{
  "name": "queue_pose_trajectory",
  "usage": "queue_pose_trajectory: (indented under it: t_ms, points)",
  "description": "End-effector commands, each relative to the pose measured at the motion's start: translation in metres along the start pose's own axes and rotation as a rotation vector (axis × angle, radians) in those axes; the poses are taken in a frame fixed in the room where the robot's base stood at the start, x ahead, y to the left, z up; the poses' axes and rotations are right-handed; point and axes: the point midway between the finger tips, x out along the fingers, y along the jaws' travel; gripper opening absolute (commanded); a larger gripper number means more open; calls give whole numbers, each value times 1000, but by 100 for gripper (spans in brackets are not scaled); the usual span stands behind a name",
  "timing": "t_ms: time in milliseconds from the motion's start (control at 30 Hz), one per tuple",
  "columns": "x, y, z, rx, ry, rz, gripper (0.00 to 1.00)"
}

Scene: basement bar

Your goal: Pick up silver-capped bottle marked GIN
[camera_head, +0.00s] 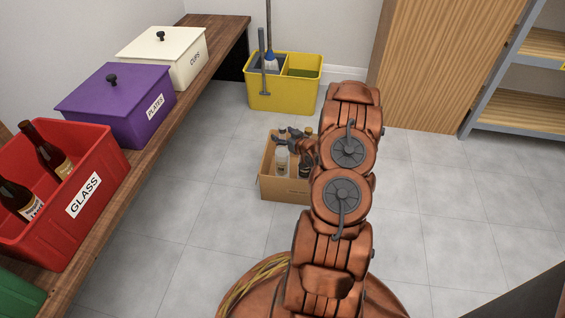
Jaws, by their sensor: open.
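A small cardboard box (288,194) stands on the floor with several bottles in it. A clear bottle with a pale label (282,162) stands upright at its left; no GIN lettering can be read, so I cannot tell if it is the gin. A darker bottle (304,169) stands to its right, partly hidden by my arm. My gripper (281,138) is open, with its dark fingers over the box near the bottle tops. I cannot tell whether the fingers are around or only above a bottle. My copper arm hides the right part of the box.
A wooden bench (160,128) at left carries a red GLASS crate (110,172) with brown bottles, a purple PLATES box (115,98) and a white CUPS box (165,50). A yellow mop bucket (283,98) stands behind the cardboard box. The tiled floor around it is clear.

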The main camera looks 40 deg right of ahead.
Motion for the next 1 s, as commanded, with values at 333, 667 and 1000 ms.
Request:
queue_pose_trajectory:
  t_ms: [333, 667, 1000]
  points:
    - [9, -1, 0, 1, -2, -1, 66]
    - [9, 0, 0, 1, -1, 0, 31]
    - [9, 0, 0, 1, -1, 0, 0]
